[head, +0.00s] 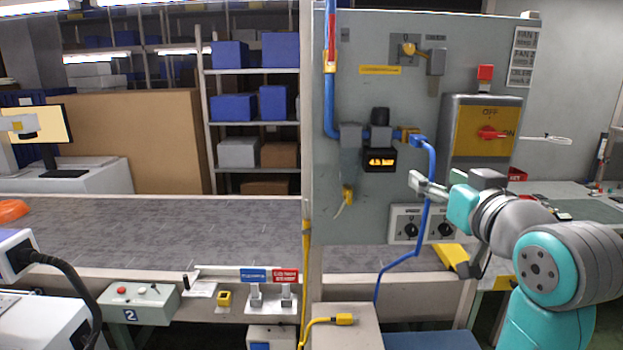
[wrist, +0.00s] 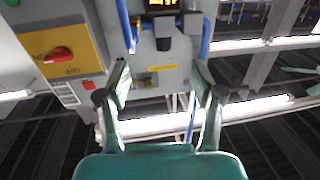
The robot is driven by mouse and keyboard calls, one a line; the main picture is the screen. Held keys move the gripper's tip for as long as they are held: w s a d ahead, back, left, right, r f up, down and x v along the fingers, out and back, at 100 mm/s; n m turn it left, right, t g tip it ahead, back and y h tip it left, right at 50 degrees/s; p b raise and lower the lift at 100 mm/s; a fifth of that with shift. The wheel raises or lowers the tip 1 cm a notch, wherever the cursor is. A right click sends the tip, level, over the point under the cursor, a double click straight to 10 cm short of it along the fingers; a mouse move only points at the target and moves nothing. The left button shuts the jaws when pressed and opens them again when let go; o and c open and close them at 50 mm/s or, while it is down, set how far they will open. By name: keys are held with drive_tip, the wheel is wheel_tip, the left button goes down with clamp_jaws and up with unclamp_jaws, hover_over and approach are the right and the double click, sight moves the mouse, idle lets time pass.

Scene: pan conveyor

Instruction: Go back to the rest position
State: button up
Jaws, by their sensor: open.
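My gripper (head: 424,186) shows in the head view at the end of my teal and grey arm. It is raised in front of the grey control panel (head: 400,100), pointing left. In the wrist view my gripper (wrist: 160,88) has its two fingers spread wide apart with nothing between them. Past the fingers the wrist view shows the panel, the red rotary switch (wrist: 57,55) on its yellow plate and a blue cable (wrist: 126,25). I cannot tell how far the fingers are from the blue cable in the head view.
A grey conveyor belt (head: 150,225) runs across the front, with an orange item (head: 12,210) at its left. Blue cables (head: 430,190) hang down the panel. A control box (head: 140,300) with buttons and two small signs (head: 268,275) stand along the front edge.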

drive_tip(key=s+f+m+h, duration=0.1)
drive_tip(key=s+f, duration=0.3)
drive_tip(key=f, duration=0.8)
drive_tip(key=s+f+m+g, duration=0.1)
drive_tip(key=s+f, duration=0.3)
drive_tip(key=f, duration=0.9)
drive_tip(key=s+f+m+h, duration=0.1)
drive_tip(key=s+f, duration=0.4)
drive_tip(key=f, duration=0.7)
drive_tip(key=s+a+f+g, duration=0.1)
drive_tip(key=s+f, duration=0.3)
drive_tip(key=s, duration=0.4)
drive_tip(key=s+f, duration=0.5)
drive_tip(key=s, duration=0.3)
drive_tip(key=s+n, duration=0.1)
drive_tip(key=s, duration=1.7)
drive_tip(key=shift+s+a+r+g, duration=0.15)
drive_tip(key=shift+a+r+g, duration=0.15)
drive_tip(key=shift+a+g, duration=0.15)
